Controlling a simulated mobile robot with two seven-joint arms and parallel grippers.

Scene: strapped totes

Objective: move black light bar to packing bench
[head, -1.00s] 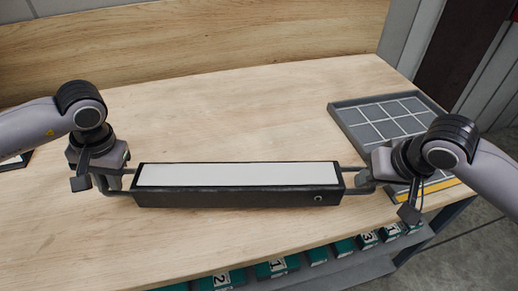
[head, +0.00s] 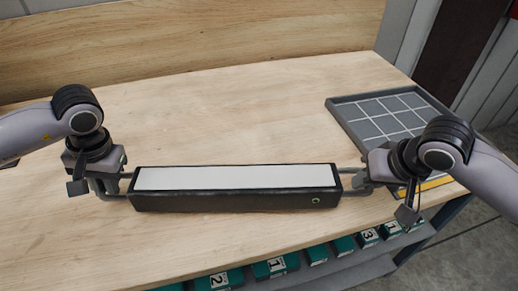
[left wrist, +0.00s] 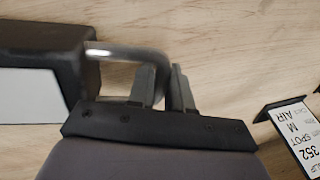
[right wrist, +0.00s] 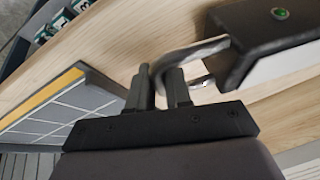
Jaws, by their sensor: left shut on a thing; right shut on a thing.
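The black light bar (head: 235,190) has a long white panel on top and a metal loop handle at each end. It lies level across the head view, over the packing bench (head: 230,110); I cannot tell whether it touches the wood. My left gripper (head: 108,188) is shut on the left handle, which also shows in the left wrist view (left wrist: 140,55). My right gripper (head: 358,181) is shut on the right handle, seen in the right wrist view (right wrist: 185,55).
A grey tray with a grid (head: 388,118) sits at the bench's right end, partly behind my right arm. Green numbered bins (head: 275,267) line the front below the bench edge. A printed label card (left wrist: 295,135) lies near my left gripper. The bench behind the bar is clear.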

